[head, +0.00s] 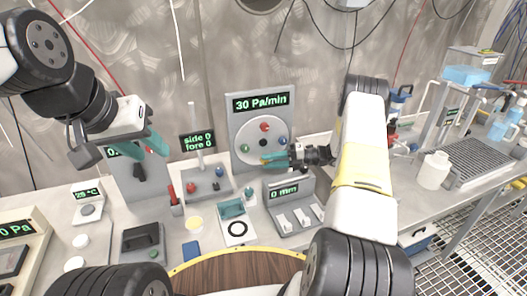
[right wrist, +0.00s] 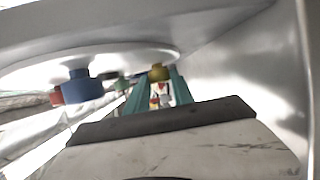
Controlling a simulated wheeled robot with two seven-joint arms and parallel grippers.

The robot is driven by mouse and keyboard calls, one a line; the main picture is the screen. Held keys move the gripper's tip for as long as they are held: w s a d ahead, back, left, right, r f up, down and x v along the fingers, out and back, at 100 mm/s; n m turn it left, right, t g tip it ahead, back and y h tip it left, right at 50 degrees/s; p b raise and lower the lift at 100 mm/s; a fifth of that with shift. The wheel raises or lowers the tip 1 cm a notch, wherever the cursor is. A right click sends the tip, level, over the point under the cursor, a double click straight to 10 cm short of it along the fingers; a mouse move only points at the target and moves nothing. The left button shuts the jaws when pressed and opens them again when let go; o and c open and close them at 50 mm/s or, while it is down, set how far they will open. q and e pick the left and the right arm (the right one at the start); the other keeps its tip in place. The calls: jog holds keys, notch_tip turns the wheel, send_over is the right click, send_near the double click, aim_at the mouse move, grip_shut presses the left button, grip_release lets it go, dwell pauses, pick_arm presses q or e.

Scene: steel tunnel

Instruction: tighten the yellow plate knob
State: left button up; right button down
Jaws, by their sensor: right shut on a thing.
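The yellow knob (head: 264,158) sits low on a round white plate (head: 262,145) on an upright grey panel. In the right wrist view the yellow knob (right wrist: 160,72) is between the tips of two teal fingers. My right gripper (head: 274,160) reaches in from the right and is shut on the yellow knob. The plate also bears a red knob (head: 264,127) at top, a blue knob (head: 283,140) at right and a green knob (head: 244,148) at left. My left gripper (head: 152,142) hangs at the left, away from the plate, its teal fingers apart and empty.
A display (head: 261,102) above the plate reads 30 Pa/min. Below the plate is a grey box (head: 289,205) reading 0 mm, with several white levers. A side/fore display (head: 198,141) stands on a post at left. A white bottle (head: 433,170) stands at right.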

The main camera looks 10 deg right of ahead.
jog(key=c, duration=1.1)
grip_release()
jog(key=shift+r, duration=0.1)
